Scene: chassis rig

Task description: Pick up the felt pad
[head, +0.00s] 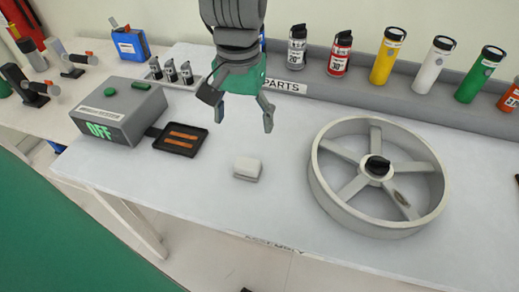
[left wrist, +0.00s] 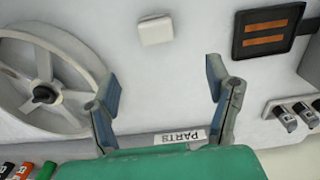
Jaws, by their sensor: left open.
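The felt pad, a small whitish block (head: 247,168), lies on the light grey table between the black tray and the large wheel. It also shows at the top middle of the left wrist view (left wrist: 155,30). My left gripper (head: 243,118) is above the table and behind the pad, its fingers spread and empty. In the left wrist view its two fingertips (left wrist: 160,72) are wide apart, with the pad beyond them, not between them. My right gripper is not in view.
A grey spoked wheel (head: 328,186) lies right of the pad. A black tray with orange strips (head: 161,147) and a grey box reading OFF (head: 105,117) are left. Bottles and cylinders, including a yellow one (head: 387,56), line the back ledge. The table around the pad is clear.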

